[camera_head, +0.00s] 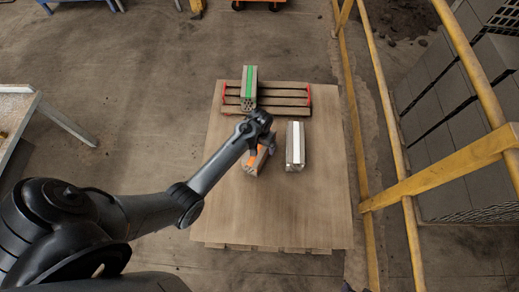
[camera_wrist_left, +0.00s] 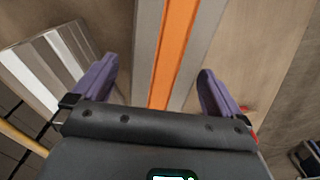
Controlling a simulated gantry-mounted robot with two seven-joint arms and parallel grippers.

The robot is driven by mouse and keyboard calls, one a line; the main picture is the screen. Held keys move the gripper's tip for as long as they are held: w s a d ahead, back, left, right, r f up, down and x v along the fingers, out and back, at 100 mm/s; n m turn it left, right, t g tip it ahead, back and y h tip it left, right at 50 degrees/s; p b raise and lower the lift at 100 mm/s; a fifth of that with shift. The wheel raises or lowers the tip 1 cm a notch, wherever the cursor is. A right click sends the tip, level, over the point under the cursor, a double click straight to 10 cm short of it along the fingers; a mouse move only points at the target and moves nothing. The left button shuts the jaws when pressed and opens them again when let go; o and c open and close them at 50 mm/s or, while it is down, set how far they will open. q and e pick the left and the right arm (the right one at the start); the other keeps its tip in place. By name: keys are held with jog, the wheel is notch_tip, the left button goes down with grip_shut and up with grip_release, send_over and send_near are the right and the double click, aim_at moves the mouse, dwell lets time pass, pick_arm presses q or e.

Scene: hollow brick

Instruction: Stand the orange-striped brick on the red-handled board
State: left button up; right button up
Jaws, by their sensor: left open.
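The orange-striped brick (camera_head: 252,161) lies on the wooden platform, partly hidden under my left gripper (camera_head: 262,142). In the left wrist view the brick's orange stripe (camera_wrist_left: 175,50) runs between the two purple fingers of my left gripper (camera_wrist_left: 158,88), which are spread wide with a gap on each side. The red-handled board (camera_head: 285,101) is a slatted board with a red handle at each end, lying at the far part of the platform. A green-striped brick (camera_head: 249,88) is on the board's left part. My right gripper is not in view.
A white-striped brick (camera_head: 296,146) is on the platform just right of the orange-striped one; it also shows in the left wrist view (camera_wrist_left: 50,65). The board's middle and right are bare. Yellow railings (camera_head: 375,100) stand right of the wooden platform (camera_head: 310,215), whose near part is clear.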

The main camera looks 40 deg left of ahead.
pick_arm(q)
jog(key=f+b, duration=0.1)
jog(key=f, duration=0.3)
jog(key=shift+a+b, duration=0.2)
jog(key=shift+b, duration=0.1)
jog(key=shift+c, duration=0.2)
jog(key=c, duration=1.7)
jog(key=shift+c, duration=0.3)
jog(key=shift+r, duration=0.2)
